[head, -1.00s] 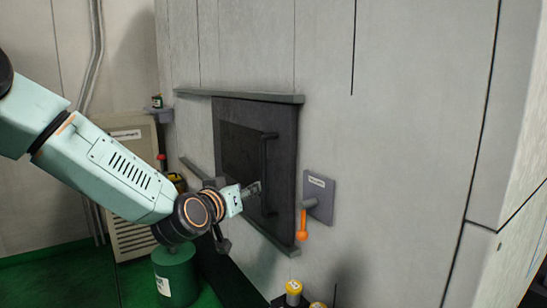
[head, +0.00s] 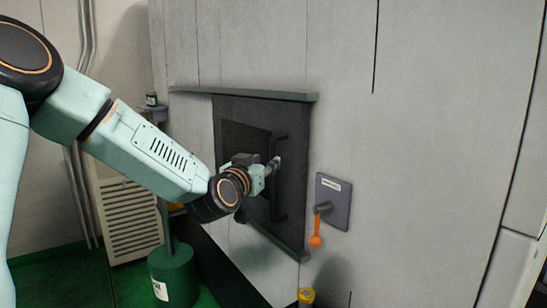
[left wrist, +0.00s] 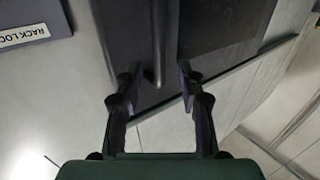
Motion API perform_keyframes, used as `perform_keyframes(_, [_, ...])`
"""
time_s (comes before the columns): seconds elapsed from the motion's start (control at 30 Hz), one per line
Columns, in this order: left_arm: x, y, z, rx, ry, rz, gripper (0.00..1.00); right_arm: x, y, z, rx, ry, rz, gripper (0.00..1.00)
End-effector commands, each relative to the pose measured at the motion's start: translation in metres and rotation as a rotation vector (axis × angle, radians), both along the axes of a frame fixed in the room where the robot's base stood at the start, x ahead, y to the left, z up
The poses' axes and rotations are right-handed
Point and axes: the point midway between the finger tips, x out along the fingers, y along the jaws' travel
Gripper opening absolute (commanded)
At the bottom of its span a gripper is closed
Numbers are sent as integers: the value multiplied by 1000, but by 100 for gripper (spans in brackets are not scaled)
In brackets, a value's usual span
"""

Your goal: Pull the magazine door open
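The magazine door (head: 296,130) is a dark panel in the grey wall, between an upper and a lower rail, and looks closed. Its upright dark bar handle (head: 279,200) is near its right side. My left gripper (head: 274,164) is at the handle's middle height, close in front of it. In the left wrist view the two fingers of my left gripper (left wrist: 160,76) are apart, and the handle (left wrist: 158,40) runs down between them. I see no finger pressed on the bar; depth is hard to judge. My right gripper is not in view.
A plate with an orange lever (head: 317,230) hanging down is right of the door; its label (left wrist: 25,32) starts "RACK LOC" in the wrist view. A green drum (head: 174,275) stands at lower left. A yellow-capped item (head: 306,296) is below the door.

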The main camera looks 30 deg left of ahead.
Motion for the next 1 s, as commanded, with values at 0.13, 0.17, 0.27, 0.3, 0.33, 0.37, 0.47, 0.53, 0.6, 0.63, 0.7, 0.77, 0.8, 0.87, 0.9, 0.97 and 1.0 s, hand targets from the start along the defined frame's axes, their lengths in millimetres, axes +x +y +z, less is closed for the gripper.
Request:
perform_keyframes(0.13, [23,4,0,6,1,-1,38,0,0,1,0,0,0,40])
perform_keyframes(0.17, [27,4,0,6,2,-2,38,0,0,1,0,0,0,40])
perform_keyframes(0.27, [40,7,0,4,1,-3,38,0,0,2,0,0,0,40])
perform_keyframes(0.3, [44,8,0,3,1,-3,38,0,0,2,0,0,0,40])
perform_keyframes(0.33, [47,8,0,3,1,-3,38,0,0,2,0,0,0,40])
perform_keyframes(0.37, [49,9,0,2,1,-4,38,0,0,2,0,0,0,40])
perform_keyframes(0.47, [56,10,0,2,0,-5,38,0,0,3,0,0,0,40])
perform_keyframes(0.53, [58,11,0,0,0,-6,38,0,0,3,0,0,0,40])
perform_keyframes(0.6, [59,11,0,-1,1,-6,38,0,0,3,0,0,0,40])
perform_keyframes(0.63, [59,11,0,-1,1,-6,38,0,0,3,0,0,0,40])
perform_keyframes(0.7, [60,12,0,-2,1,-6,38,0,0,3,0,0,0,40])
perform_keyframes(0.77, [59,12,0,-2,1,-6,38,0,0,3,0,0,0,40])
perform_keyframes(0.8, [59,12,0,-2,1,-6,38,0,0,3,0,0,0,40])
perform_keyframes(0.87, [59,12,0,-1,1,-6,34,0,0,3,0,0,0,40])
perform_keyframes(0.9, [59,12,0,-1,1,-6,31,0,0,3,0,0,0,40])
perform_keyframes(0.97, [59,12,0,-1,1,-6,26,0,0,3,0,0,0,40])
perform_keyframes(1.0, [59,12,0,-1,1,-6,22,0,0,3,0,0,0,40])
